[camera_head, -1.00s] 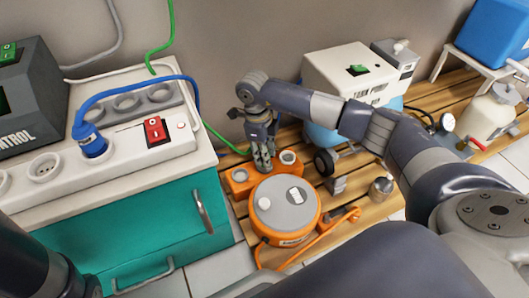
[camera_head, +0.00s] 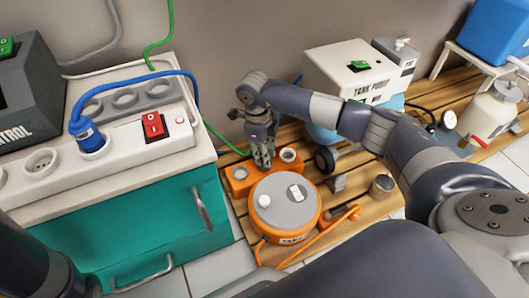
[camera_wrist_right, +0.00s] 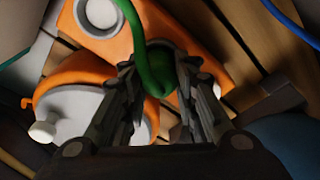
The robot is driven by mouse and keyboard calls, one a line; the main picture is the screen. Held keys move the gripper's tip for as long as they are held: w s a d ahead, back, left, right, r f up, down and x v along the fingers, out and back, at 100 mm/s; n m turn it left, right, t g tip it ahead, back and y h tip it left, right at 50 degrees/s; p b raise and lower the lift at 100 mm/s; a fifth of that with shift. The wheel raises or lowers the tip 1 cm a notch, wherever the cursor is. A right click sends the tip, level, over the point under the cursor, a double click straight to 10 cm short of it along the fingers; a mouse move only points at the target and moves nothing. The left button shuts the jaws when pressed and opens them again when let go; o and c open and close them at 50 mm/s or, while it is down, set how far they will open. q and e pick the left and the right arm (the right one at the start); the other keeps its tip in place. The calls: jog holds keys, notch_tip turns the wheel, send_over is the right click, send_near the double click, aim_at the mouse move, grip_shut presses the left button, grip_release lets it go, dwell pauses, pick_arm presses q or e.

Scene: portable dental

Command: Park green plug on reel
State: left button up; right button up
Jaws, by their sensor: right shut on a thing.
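The orange reel (camera_head: 313,205) with a grey top stands on the slatted wooden platform. An orange block (camera_head: 236,188) with round sockets adjoins its far side. My right gripper (camera_head: 262,163) points down over that block, between its two visible sockets. In the right wrist view the gripper (camera_wrist_right: 160,120) is shut on the green plug (camera_wrist_right: 158,72), whose green cable runs up out of view. The plug is at a grey-rimmed socket of the block. The fingers hide its lower end, so I cannot tell how deep it sits. My left gripper is out of view.
A teal cabinet (camera_head: 150,226) with a white power strip (camera_head: 120,158), red switch and blue plug (camera_head: 89,136) stands at left. A white pump unit (camera_head: 345,68) stands behind my right arm. A small metal container (camera_head: 381,187) is right of the reel.

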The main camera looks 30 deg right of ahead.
jog(key=shift+f, duration=0.15)
jog(key=o, duration=1.1)
jog(key=shift+o, duration=0.2)
